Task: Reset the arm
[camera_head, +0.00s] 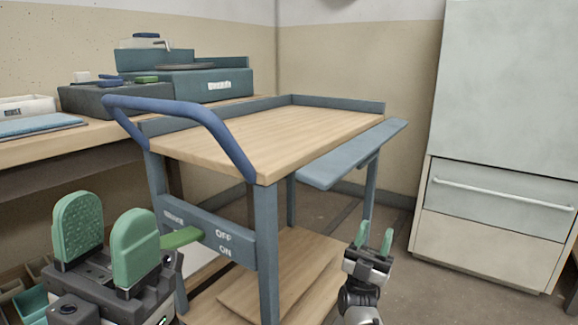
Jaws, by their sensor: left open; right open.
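My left gripper (106,243) is large in the lower left. Its two green pads stand upright and apart, with nothing between them. It is in front of the cart's near left leg, close to a green brake lever (181,238) on the cart (262,240). I cannot tell whether it touches the lever. My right gripper (373,240) is at the lower middle right, green fingertips up and apart, empty. It is in front of the floor to the right of the cart's near leg.
The cart has a bare wooden top (260,138), a blue handle (185,110) and a side shelf (350,155). A wooden bench (50,150) holds a white bin (27,105) and a grey-blue machine (190,85). A pale cabinet (500,190) stands right. Floor between cart and cabinet is clear.

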